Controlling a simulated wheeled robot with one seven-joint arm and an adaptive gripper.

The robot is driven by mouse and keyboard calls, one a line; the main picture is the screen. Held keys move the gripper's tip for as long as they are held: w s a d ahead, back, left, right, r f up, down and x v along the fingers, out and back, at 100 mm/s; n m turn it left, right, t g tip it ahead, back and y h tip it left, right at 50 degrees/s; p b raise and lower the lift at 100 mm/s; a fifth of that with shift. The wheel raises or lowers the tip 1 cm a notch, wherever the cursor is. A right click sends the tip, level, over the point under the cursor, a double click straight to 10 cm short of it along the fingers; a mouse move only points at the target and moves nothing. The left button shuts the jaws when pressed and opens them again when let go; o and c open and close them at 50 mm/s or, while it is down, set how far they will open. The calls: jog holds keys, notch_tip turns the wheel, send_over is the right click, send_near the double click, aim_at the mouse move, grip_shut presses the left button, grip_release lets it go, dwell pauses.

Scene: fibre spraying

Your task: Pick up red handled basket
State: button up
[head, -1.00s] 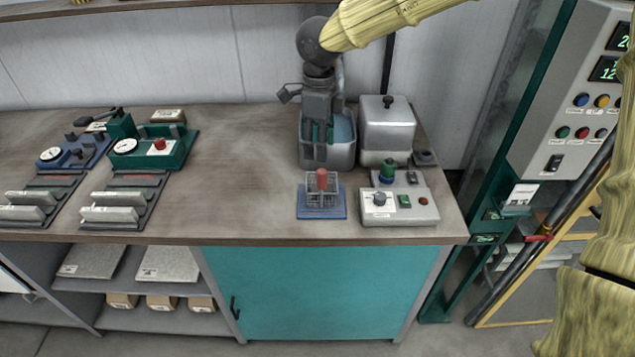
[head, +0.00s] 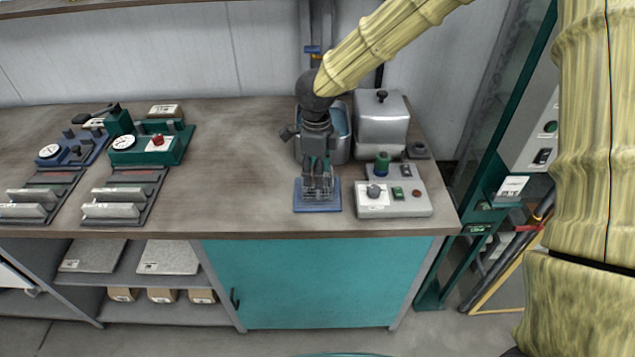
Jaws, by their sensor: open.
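The wire basket (head: 328,192) stands on a small blue base (head: 317,208) near the front right of the bench. Its red handle, plain a second ago, is now hidden behind my gripper (head: 318,176). My gripper points down directly over the basket, with its fingers low around the handle area. The jaws are open. I cannot tell whether the fingers touch the handle or the wires.
A control box (head: 393,197) with a green knob stands close to the right of the basket. Behind are an open metal bath (head: 340,150) and a lidded grey container (head: 382,125). The bench top (head: 235,165) to the left is clear up to the gauge devices (head: 150,148).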

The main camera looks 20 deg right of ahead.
jog(key=shift+f, duration=0.1)
grip_shut()
dwell(0.4)
